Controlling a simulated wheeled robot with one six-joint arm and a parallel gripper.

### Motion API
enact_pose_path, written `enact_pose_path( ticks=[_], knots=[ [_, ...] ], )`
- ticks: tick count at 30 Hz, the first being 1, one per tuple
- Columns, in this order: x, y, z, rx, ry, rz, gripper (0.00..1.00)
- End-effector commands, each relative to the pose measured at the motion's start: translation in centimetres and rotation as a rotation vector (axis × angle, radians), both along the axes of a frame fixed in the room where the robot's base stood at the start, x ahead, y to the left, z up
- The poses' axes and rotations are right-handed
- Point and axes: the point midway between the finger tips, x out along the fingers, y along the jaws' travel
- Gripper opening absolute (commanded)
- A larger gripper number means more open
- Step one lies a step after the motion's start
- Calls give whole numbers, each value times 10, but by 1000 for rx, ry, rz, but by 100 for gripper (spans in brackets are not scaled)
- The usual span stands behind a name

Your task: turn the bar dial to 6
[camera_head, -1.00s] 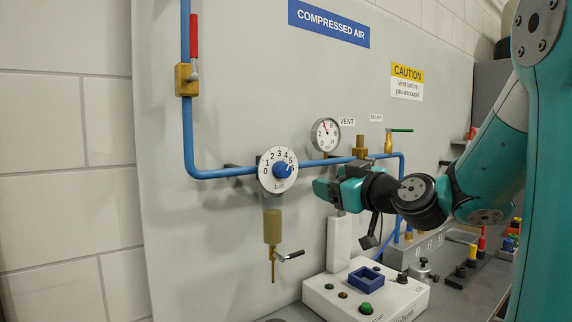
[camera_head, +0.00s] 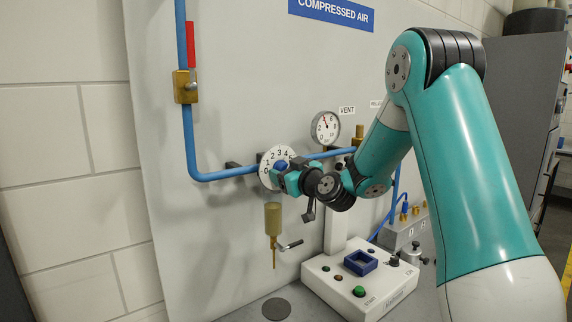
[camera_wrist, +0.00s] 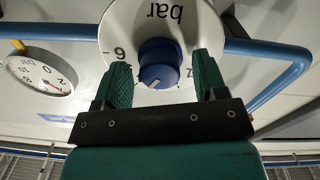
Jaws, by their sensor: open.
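The bar dial (camera_head: 267,176) is a white round plate with black numbers and a blue knob (camera_wrist: 159,63) at its centre. My gripper (camera_wrist: 163,75) is open, with a green finger on each side of the knob and narrow gaps visible. Contact is not clear. In the wrist view the dial appears upside down: "bar" is at the top, the 6 is at the left, and a white mark shows on the knob's lower face. In the head view my gripper hides the dial's right part, so the setting cannot be read there.
A pressure gauge (camera_head: 325,128) sits up and right of the dial; it also shows in the wrist view (camera_wrist: 38,73). Blue pipe (camera_head: 228,173) runs behind the dial. A brass filter bowl (camera_head: 273,220) hangs below it. A white control box (camera_head: 325,287) stands below right.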

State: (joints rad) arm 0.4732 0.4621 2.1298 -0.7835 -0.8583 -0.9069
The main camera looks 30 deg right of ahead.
Motion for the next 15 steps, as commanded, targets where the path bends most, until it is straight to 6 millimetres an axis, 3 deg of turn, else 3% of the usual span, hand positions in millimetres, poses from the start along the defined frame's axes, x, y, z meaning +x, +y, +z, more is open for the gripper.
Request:
enact_pose_path(
  ticks=[7, 13, 15],
  knots=[
    [1, 0, -1, 0, 0, 0, 65],
    [1, 0, -1, 0, 0, 0, 22],
    [1, 0, -1, 0, 0, 0, 16]
  ],
)
